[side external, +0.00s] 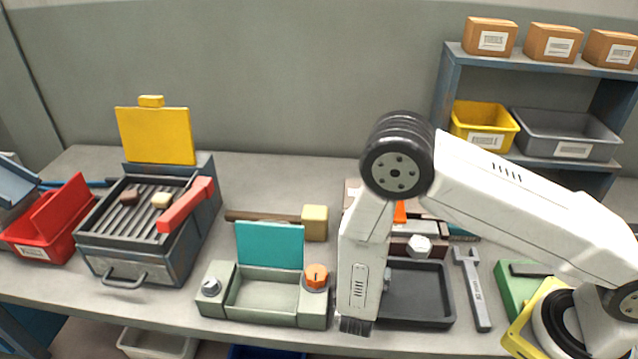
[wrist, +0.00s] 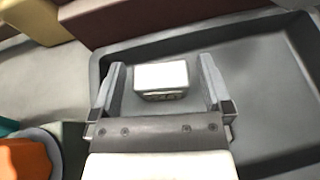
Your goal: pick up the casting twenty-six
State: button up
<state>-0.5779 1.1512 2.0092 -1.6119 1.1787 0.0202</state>
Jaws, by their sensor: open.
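A small white-topped block (wrist: 161,77) lies in the dark grey tray (wrist: 262,50) in the wrist view. Faint marks show on its near face but are too small to read, so I cannot tell whether it is casting twenty-six. My gripper (wrist: 162,88) is open, with one finger on each side of the block and a visible gap to each. In the side view my gripper (side external: 356,325) is low at the left end of the tray (side external: 425,312), and my arm hides the block.
A teal-lidded fixture (side external: 268,245) with an orange knob (side external: 316,276) stands just left of my gripper. A wrench (side external: 474,290) lies right of the tray. A grill box (side external: 130,255) with two small blocks and a red bin (side external: 50,222) stand at the left.

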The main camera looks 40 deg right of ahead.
jog(key=c, duration=1.2)
jog(key=shift+r, duration=0.2)
jog(key=shift+r, duration=4.85)
